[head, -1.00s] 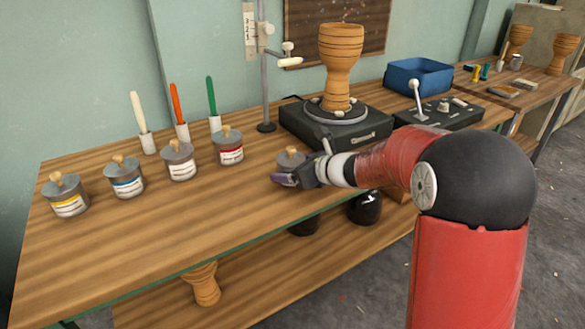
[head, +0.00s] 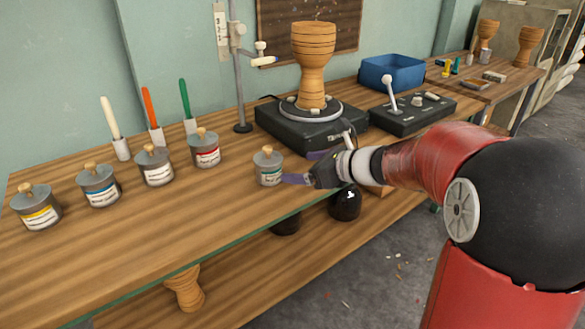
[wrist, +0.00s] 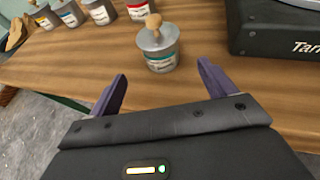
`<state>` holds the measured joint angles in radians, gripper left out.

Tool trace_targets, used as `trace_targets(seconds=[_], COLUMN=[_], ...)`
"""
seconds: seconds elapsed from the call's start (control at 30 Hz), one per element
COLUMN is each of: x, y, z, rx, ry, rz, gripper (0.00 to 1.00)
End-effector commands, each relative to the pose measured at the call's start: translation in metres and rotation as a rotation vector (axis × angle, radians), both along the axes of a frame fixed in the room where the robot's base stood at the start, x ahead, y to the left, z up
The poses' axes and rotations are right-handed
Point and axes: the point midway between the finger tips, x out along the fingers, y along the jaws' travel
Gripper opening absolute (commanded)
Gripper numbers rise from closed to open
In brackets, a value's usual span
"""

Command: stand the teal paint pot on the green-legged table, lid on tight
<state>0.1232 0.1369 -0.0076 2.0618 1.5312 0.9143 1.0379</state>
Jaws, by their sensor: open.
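The teal paint pot (head: 269,169) is a grey tin with a teal-striped label. It stands upright on the near wooden workbench (head: 150,238), which has a green frame edge. Its grey lid with a wooden knob sits on top; I cannot tell how tight it is. It also shows in the wrist view (wrist: 160,52). My gripper (head: 300,180) is just right of the pot in the head view. In the wrist view my gripper (wrist: 163,90) has its purple fingers wide apart and empty, with the pot beyond the fingertips.
Several similar pots, including a red-labelled one (head: 204,149), stand in a row to the left. A black turntable (head: 310,130) with a wooden goblet drum (head: 313,62) is behind my gripper. A second wooden table (head: 515,85) stands at the back right.

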Motion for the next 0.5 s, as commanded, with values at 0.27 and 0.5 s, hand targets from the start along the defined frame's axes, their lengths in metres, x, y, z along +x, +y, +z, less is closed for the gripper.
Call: trace_targets(seconds=[0.27,0.5], x=[-0.017,-0.135], y=[-0.001,0.005], z=[0.006,0.007], rx=[-0.062,-0.666], ry=[-0.037,-0.383], rz=[0.047,0.524], gripper=[0.83,0.83])
